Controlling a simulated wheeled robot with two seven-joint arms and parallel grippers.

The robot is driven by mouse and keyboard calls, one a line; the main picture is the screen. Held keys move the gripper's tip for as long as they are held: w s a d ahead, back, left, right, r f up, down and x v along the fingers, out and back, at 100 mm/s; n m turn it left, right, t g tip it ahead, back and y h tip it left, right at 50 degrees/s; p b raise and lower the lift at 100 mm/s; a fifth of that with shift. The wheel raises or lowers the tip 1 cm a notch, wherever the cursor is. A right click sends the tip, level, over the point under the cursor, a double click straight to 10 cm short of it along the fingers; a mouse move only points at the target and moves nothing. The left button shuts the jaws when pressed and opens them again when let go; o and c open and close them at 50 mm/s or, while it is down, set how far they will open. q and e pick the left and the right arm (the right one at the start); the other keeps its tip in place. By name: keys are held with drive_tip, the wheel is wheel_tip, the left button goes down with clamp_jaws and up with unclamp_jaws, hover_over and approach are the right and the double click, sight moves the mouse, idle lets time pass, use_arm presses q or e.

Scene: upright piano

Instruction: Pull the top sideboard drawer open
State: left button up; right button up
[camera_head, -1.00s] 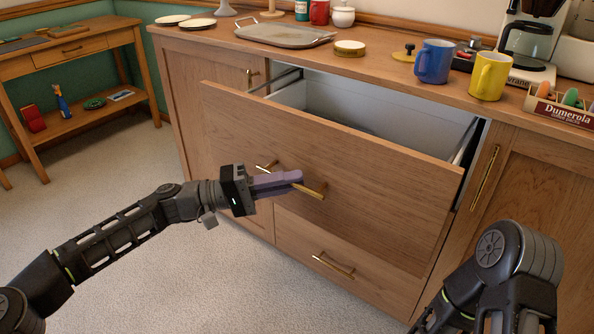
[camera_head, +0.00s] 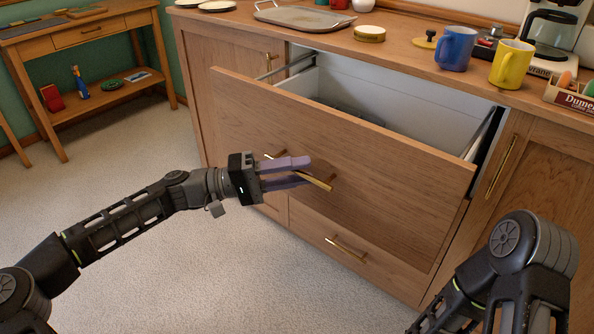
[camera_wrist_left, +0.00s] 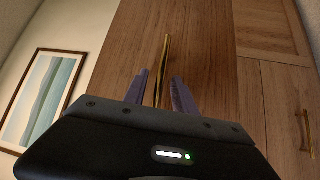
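The top sideboard drawer (camera_head: 400,178) stands well out from the cabinet in the head view, its pale inside showing with something grey in it. Its brass bar handle (camera_head: 319,184) is on the front face. My left gripper (camera_head: 306,172) is at this handle with its purple fingers apart. In the left wrist view the handle (camera_wrist_left: 162,75) runs between the two fingers, with gaps to both sides. Part of the handle is hidden behind the fingers. My right gripper is not in view; only my right arm shows at the lower right.
A closed lower drawer with its handle (camera_head: 346,247) is below. Mugs, including a blue one (camera_head: 455,48) and a yellow one (camera_head: 511,64), and a tray (camera_head: 305,18) stand on the sideboard top. A wooden side table (camera_head: 80,30) is at the left. The carpet (camera_head: 130,250) is clear.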

use_arm(q)
drive_tip(key=shift+a, duration=0.15)
drive_tip(key=s+a+f+p, duration=0.1)
drive_tip(key=a+p, duration=0.1)
drive_tip(key=a, duration=0.5)
drive_tip(key=shift+a, duration=0.2)
drive_tip(key=shift+f, duration=0.1)
